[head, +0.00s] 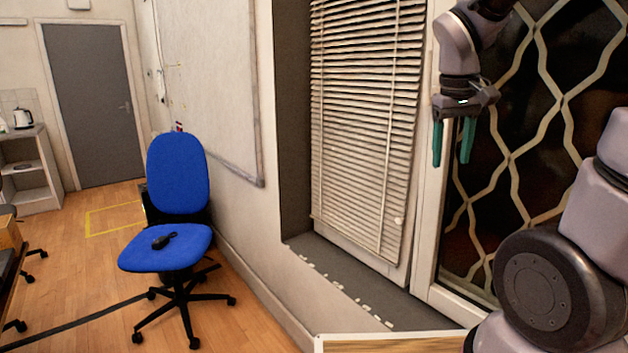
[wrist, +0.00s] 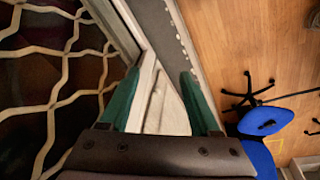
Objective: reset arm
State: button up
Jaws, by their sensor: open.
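My gripper (head: 453,144) hangs at the upper right of the head view, pointing down in front of the window. Its two green fingers are apart with nothing between them. In the wrist view my gripper (wrist: 162,100) also shows open and empty, with the window frame and sill beyond the fingers. My arm comes in from the right side of the head view.
A blue office chair (head: 178,178) stands on the wooden floor, with a small black object (head: 164,241) on its seat. The window has white blinds (head: 362,120) and a patterned grille (head: 545,110). A grey door (head: 90,105) is at the back left, with open floor before it.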

jog(key=s+a+r+m+t+y, duration=0.3)
jog(key=s+r+m+t, duration=0.2)
jog(key=s+r, duration=0.2)
jog(key=shift+s+a+r, duration=0.15)
jog(key=shift+s+r, duration=0.2)
jog(key=shift+r, duration=0.3)
dwell(2.6)
